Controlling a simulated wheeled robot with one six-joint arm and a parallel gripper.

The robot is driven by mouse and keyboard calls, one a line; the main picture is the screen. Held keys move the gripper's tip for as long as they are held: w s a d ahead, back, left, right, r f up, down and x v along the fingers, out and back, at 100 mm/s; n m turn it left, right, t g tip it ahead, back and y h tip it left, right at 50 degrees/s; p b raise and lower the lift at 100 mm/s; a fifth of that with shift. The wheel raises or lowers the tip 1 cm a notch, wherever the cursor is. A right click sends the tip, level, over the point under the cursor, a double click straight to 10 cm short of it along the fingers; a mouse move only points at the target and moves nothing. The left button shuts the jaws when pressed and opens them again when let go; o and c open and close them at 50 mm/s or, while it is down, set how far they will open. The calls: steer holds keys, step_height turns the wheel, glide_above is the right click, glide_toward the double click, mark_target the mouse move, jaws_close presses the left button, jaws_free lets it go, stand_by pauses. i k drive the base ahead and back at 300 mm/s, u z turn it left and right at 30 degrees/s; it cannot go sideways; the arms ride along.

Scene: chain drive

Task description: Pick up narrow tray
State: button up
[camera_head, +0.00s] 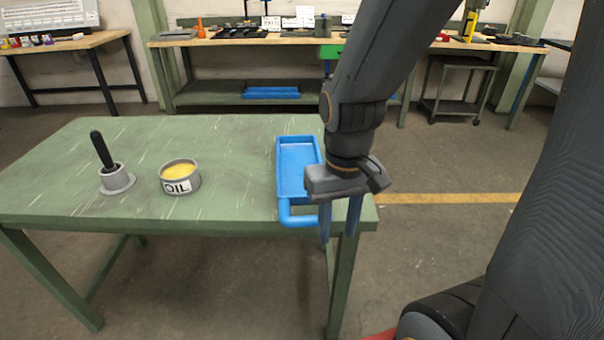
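The narrow tray (293,170) is blue and shallow, with raised walls and a loop handle (298,219) at its near end. It lies flat near the right end of the green table, with its handle at the front edge. My gripper (340,238) points down just right of the handle, in front of the table's edge. Its two blue fingers are apart with a gap between them, and nothing shows in the gap. My wrist covers part of the tray's right side. I cannot tell whether a finger touches the handle.
On the green table (230,140), a tin marked OIL (180,177) with yellow contents stands left of the tray. A grey holder with a black-handled tool (104,152) is farther left. The table between tin and tray is clear. Workbenches (240,42) stand behind.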

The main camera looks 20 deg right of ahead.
mark_target(294, 152)
steer(key=z, duration=1.5)
steer(key=k, duration=0.6)
steer(key=u, duration=0.95)
steer(key=i, duration=1)
